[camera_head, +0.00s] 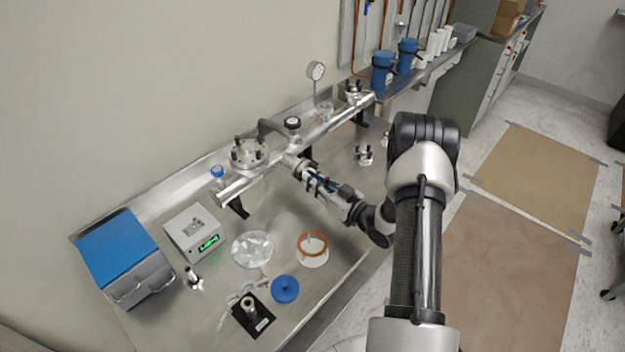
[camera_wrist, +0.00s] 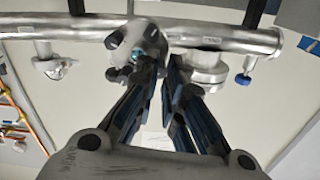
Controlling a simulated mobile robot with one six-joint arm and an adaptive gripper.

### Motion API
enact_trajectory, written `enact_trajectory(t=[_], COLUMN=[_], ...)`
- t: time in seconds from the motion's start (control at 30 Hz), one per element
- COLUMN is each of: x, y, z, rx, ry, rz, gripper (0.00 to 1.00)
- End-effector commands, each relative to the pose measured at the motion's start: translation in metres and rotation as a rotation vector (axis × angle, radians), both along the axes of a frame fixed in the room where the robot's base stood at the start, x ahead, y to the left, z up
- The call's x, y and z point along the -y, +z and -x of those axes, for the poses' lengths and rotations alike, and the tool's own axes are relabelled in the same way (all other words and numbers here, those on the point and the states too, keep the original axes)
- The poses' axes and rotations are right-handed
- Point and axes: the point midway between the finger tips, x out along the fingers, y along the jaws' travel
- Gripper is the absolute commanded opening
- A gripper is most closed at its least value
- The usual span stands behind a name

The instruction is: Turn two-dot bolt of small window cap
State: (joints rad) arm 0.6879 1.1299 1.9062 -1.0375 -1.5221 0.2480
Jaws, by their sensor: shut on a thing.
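The small window cap (camera_head: 293,160) is a metal round fitting on the side of the long steel tube, at the middle of the bench. In the wrist view the cap (camera_wrist: 130,42) hangs below the tube with dark bolts around it. My gripper (camera_head: 308,176) is right at the cap, reaching in from the right. In the wrist view its fingers (camera_wrist: 162,68) come close together at the cap's lower right edge, shut on a dark bolt (camera_wrist: 150,70). The bolt is mostly hidden between the fingers. The dot marks are too small to tell.
The steel tube (camera_head: 325,131) carries a large bolted flange (camera_head: 248,153), a gauge (camera_head: 315,71) and a black knob (camera_head: 292,122). On the bench are a clear dish (camera_head: 252,248), an orange ring (camera_head: 313,243), a blue disc (camera_head: 285,289) and a green-display box (camera_head: 194,233).

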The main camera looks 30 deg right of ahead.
Motion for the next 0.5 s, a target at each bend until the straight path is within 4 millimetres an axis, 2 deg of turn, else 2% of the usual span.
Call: enact_trajectory(t=[0.5], x=[-0.0006], y=[-0.001], z=[0.0006], rx=[-0.147], ry=[0.001], rz=[-0.394], gripper=[0.0])
